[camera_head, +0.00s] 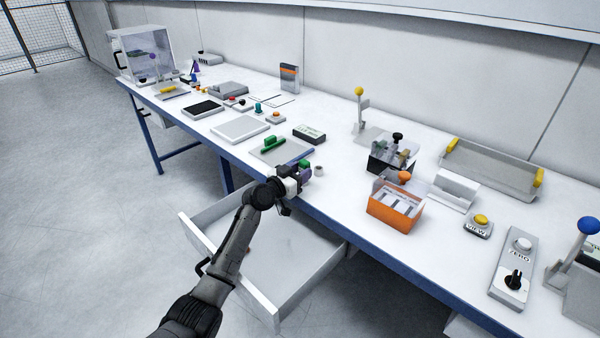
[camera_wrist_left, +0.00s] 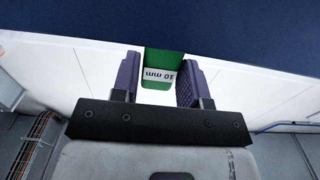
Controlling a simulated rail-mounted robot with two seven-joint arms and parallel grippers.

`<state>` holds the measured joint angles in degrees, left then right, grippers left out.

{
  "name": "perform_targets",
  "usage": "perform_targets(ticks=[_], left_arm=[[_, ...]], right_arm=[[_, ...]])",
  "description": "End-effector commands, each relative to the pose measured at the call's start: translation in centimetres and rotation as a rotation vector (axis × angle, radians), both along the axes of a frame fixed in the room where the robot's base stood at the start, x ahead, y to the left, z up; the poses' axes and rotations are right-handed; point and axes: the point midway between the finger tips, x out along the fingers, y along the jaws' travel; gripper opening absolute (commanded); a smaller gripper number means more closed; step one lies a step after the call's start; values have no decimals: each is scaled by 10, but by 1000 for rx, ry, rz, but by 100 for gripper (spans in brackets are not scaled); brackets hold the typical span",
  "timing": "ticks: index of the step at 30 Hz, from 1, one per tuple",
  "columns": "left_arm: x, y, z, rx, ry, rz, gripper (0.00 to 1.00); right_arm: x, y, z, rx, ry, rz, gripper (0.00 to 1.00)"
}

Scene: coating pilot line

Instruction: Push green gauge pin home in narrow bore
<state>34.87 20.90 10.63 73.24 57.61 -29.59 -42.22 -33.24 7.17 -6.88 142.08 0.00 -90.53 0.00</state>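My left gripper (camera_head: 303,172) is over the front edge of the bench, above the open drawer. The rest of the pin is hidden. A small grey cylinder (camera_head: 319,171) stands just right of the gripper; I cannot tell whether it has the bore. My right gripper is not in view.
A green elongated piece (camera_head: 272,143) lies on a grey plate (camera_head: 297,155) behind the gripper. A dark box with a display (camera_head: 309,134) stands behind. An orange bin (camera_head: 394,212) is to the right. The open drawer (camera_head: 275,290) juts out below the arm.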

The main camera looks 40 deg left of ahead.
Motion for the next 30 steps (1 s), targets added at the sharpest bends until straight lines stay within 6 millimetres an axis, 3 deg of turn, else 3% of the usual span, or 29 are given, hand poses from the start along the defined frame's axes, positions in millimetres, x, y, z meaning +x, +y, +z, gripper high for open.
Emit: perform_targets(ticks=[7, 17, 23, 30], left_arm=[[0, 0, 0, 0, 1, 0, 65], [-4, 1, 0, 1, 2, 0, 65], [-29, 2, 1, 3, 3, 0, 65], [-74, 6, 1, 4, 3, 1, 65]], right_arm=[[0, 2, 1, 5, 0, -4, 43], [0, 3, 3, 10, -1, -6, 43], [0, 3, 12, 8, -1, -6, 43], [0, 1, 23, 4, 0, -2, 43]])
